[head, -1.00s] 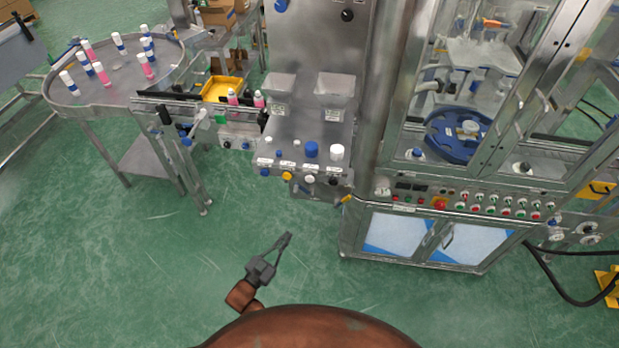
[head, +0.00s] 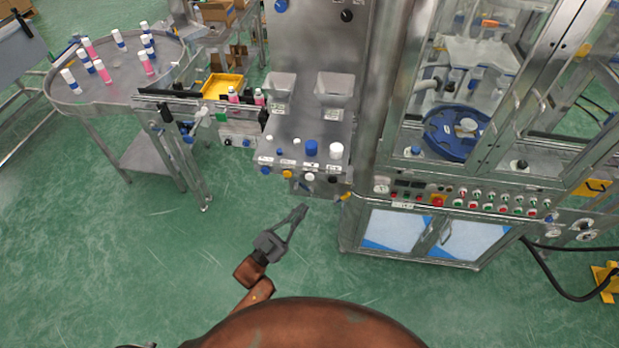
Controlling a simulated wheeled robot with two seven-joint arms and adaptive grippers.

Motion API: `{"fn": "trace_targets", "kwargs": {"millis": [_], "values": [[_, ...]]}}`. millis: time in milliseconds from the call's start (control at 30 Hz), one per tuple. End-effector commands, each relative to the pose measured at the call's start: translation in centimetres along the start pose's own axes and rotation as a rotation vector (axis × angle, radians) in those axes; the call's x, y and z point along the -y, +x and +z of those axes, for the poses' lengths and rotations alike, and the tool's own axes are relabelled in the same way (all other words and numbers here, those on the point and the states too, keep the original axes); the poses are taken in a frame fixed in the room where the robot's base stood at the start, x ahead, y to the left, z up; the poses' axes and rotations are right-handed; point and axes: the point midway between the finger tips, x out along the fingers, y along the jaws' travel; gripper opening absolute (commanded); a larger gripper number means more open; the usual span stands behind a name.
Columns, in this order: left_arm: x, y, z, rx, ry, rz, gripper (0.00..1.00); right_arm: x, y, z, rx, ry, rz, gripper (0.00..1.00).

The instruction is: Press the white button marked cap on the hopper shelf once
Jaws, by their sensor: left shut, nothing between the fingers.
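The hopper shelf (head: 275,153) is a steel ledge on the front of the machine column. Along its front edge sit a blue, a yellow, a white and a black button. The white button (head: 309,177) is third from the left. The labels above the buttons are too small to read. My left gripper (head: 302,208) is shut and empty, with its fingers pointing up and right. Its tips appear just below the white button in the picture, apart from it. My right gripper is not in view.
A blue cap (head: 311,148) and a white cap (head: 336,151) stand on the shelf below two steel hoppers. A yellow-handled part (head: 346,196) juts out right of the buttons. The glazed machine cabinet (head: 440,235) stands to the right. Green floor is clear at lower left.

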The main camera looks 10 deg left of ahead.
Motion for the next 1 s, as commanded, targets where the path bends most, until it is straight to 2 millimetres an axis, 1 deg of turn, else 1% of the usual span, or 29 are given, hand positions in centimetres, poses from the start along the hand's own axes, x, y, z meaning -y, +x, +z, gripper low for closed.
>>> {"fn": "trace_targets", "kwargs": {"millis": [167, 267, 700, 900, 1000], "values": [[0.3, 0.4, 0.3, 0.0, 0.001, 0.0, 0.0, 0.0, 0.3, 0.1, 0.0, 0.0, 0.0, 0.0], [0.7, 1.0, 0.9, 0.0, 0.001, 0.0, 0.0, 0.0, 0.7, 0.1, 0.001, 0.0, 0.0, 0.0], [3.6, 4.9, 3.9, 0.001, 0.002, 0.0, 0.0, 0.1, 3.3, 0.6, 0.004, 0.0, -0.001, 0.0], [4.3, 5.9, 4.5, 0.001, 0.0, 0.0, 0.0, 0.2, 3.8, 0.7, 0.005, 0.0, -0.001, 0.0], [4.5, 6.1, 4.5, 0.001, -0.001, -0.001, 0.0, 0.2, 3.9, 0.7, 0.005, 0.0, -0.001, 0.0]]}}
